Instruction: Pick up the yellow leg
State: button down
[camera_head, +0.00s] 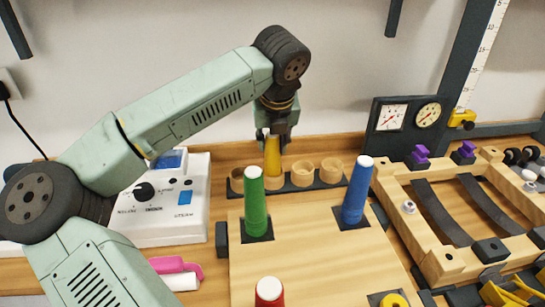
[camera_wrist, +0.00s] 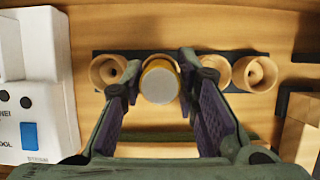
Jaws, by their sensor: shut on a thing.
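The yellow leg (camera_head: 272,158) stands upright at the row of wooden cups behind the board. In the wrist view, its pale round top (camera_wrist: 160,86) shows between the fingers. My gripper (camera_head: 274,134) points down and is shut on the leg near its top. Both fingers also show in the wrist view (camera_wrist: 159,80), one on each side of the leg. The leg's foot is partly hidden, so I cannot tell whether it is seated in a cup or just above it.
A green leg (camera_head: 256,207) and a blue leg (camera_head: 357,192) stand on the wooden board (camera_head: 305,255). A red leg (camera_head: 269,292) is at the front. Empty cups (camera_head: 303,172) flank the yellow leg. A white instrument (camera_head: 180,205) stands left, a wooden frame (camera_head: 430,235) right.

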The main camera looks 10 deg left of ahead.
notch_tip(320, 180, up, 10)
jog(key=shift+r+b, duration=0.1)
jog(key=shift+b, duration=1.15)
